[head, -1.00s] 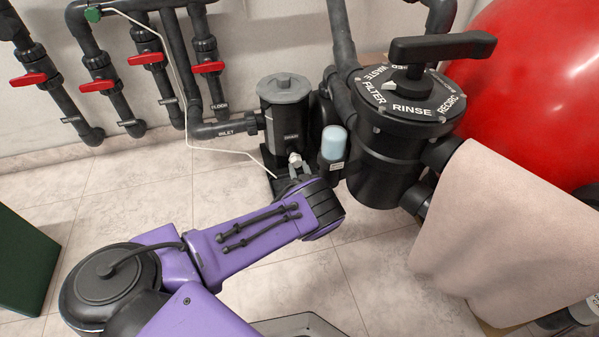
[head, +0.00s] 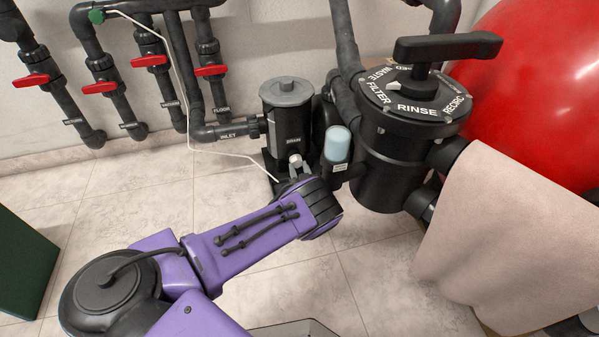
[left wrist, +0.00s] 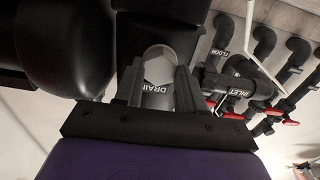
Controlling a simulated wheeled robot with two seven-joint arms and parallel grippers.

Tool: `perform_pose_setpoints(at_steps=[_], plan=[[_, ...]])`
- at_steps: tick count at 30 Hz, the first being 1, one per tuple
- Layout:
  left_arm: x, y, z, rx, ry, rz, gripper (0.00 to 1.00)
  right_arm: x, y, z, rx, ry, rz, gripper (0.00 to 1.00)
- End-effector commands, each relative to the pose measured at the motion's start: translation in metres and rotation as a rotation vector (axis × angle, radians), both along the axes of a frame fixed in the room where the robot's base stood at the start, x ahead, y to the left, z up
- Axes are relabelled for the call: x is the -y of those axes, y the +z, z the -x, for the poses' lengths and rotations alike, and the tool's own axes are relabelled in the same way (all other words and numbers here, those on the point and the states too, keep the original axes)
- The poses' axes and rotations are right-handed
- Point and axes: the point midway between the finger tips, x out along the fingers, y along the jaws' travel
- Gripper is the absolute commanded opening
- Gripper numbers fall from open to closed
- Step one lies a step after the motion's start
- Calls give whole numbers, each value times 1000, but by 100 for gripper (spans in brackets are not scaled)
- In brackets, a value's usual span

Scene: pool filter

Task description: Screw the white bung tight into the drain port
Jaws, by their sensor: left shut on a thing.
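The white bung (head: 295,161) is at the front of the black pump pot, low down, and shows as a pale shape in the left wrist view (left wrist: 158,67). My left gripper (head: 292,175) is shut on it, with one finger on each side in the left wrist view (left wrist: 157,82). A DRAIN label (left wrist: 150,88) shows beside the bung, between the fingers. The drain port itself is hidden behind the bung and fingers, so I cannot tell how deep the bung sits. My right gripper is not in view.
The pump pot (head: 287,115) stands behind the gripper. Pipes with red handles (head: 100,88) line the wall. A towel (head: 510,235) hangs at right.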

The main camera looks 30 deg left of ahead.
Motion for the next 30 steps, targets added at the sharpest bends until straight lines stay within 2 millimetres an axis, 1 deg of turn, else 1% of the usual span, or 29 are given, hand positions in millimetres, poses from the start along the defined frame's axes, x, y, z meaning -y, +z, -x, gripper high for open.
perform_pose_setpoints(at_steps=[1, 3, 12, 14, 21, 24, 27, 30], plan=[[-4, 5, -2, 7, 5, -2, 49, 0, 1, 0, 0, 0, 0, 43], [-4, 6, -2, 8, 5, -3, 69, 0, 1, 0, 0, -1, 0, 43], [-2, 8, -2, 10, 4, -2, 69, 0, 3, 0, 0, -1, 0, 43], [3, 9, 1, 9, 3, -1, 69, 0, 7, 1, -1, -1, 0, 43], [30, 10, 18, 9, -7, 0, 69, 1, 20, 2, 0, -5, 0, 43], [39, 10, 26, 9, -6, 0, 69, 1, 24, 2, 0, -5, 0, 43], [44, 8, 33, 9, -2, 0, 69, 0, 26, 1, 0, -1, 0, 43], [43, 6, 38, 7, 3, 0, 69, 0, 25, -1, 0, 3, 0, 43]])
